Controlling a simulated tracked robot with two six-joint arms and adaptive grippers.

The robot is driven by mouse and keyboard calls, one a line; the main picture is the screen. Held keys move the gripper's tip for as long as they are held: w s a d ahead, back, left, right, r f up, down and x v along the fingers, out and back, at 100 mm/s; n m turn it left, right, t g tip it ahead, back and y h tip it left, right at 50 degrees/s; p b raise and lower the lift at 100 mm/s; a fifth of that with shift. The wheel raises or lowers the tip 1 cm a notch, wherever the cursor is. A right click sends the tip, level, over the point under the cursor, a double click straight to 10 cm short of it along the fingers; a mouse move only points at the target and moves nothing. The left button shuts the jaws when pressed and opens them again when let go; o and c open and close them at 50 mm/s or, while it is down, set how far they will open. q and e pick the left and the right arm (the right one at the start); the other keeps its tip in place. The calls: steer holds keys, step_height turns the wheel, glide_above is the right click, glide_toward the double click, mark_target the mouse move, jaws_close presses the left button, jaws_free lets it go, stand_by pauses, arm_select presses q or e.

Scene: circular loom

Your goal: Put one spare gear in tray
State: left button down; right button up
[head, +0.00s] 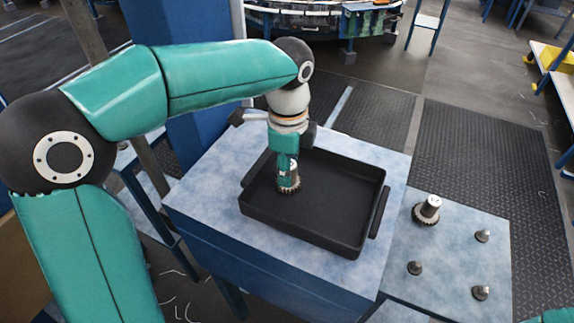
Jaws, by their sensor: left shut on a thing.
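My left gripper (287,172) points straight down inside the outline of the black tray (318,242). It is shut on a spare gear (289,186), a grey metal gear with a toothed rim at its lower end. The held gear shows against the tray's floor near its left rear part; I cannot tell whether it touches the floor. My right gripper is not in view.
The tray stands on a blue-white table (210,199) and has raised walls and side handles. Small dark pegs (415,268) stand on the lower surface (454,250) at right. The rest of the tray's floor is empty. The loom (330,14) is at the back.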

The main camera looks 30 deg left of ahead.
arm_select(q)
steer(key=shift+f+b, duration=0.3)
steer(key=shift+f, duration=0.05)
steer(key=c, duration=0.7)
jaws_free()
step_height(320, 180, up, 12)
steer(key=shift+f, duration=0.1)
stand_by(0.3)
